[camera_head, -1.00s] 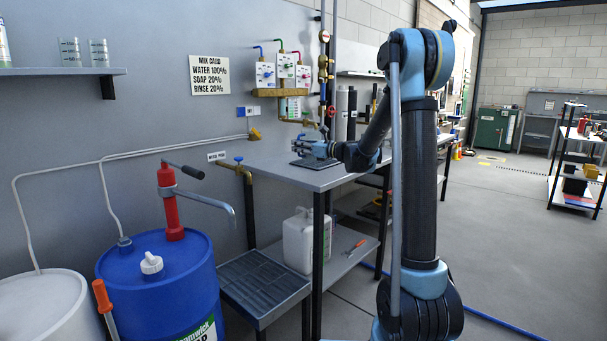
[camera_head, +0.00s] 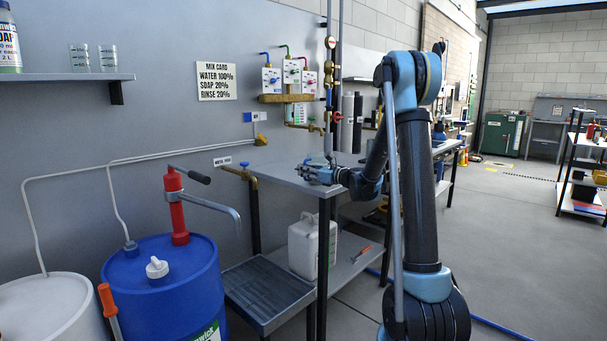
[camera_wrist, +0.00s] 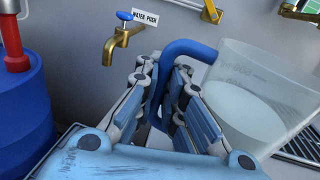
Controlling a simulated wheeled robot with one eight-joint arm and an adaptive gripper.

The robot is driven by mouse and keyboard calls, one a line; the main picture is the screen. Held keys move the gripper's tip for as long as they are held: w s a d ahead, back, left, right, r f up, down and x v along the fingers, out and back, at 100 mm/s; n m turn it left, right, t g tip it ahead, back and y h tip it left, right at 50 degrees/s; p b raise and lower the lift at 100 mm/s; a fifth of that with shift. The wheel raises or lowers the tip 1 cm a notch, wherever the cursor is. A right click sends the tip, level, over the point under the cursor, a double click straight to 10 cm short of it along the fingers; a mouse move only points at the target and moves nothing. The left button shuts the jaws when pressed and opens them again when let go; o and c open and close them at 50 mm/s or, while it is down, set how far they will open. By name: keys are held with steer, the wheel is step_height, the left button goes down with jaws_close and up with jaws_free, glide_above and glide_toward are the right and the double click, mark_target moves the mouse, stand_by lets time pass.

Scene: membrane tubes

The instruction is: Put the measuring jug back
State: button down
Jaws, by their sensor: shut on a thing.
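The measuring jug (camera_wrist: 262,95) is clear, with a blue handle (camera_wrist: 190,47) and a pale surface, perhaps liquid, inside it. In the wrist view it is at the right, just beyond my gripper (camera_wrist: 160,88). My gripper's fingers are shut around the lower part of the blue handle. In the head view my gripper (camera_head: 311,174) is over the front part of the grey bench (camera_head: 275,176). The jug cannot be made out clearly there, and whether it touches the bench cannot be told.
A brass water tap (camera_head: 240,173) is on the wall left of the bench; it also shows in the wrist view (camera_wrist: 118,42). Two clear beakers (camera_head: 93,58) and a soap bottle (camera_head: 8,40) stand on the wall shelf (camera_head: 60,78). A blue drum (camera_head: 165,275) with a red pump is at the left.

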steer(key=c, duration=1.7)
jaws_free()
steer(key=shift+d, duration=0.1)
steer(key=v, duration=1.2)
steer(key=s+d+f+n+g+h, duration=0.15)
steer(key=s+n, duration=0.25)
steer(key=s, duration=0.4)
steer(key=s+d+f+n+g+h, duration=0.1)
steer(key=s+f+n+h, duration=0.2)
steer(key=s, duration=0.4)
steer(key=s+d+f+n+g+h, duration=0.1)
steer(key=s+n+g+h, duration=0.15)
steer(key=s+n, duration=0.4)
steer(key=s+d+f+n+h, duration=0.3)
steer(key=s+d, duration=0.2)
steer(key=s, duration=0.2)
steer(key=s+d+f+n+h, duration=0.3)
steer(key=s+d+f, duration=0.1)
steer(key=s, duration=0.3)
steer(key=s+d+f+n+g+h, duration=0.1)
steer(key=s+d+f+n+h, duration=0.2)
steer(key=s+d, duration=0.4)
steer(key=shift+s+f+n, duration=0.35)
steer(key=shift+s+f, duration=0.25)
steer(key=shift+f, duration=0.15)
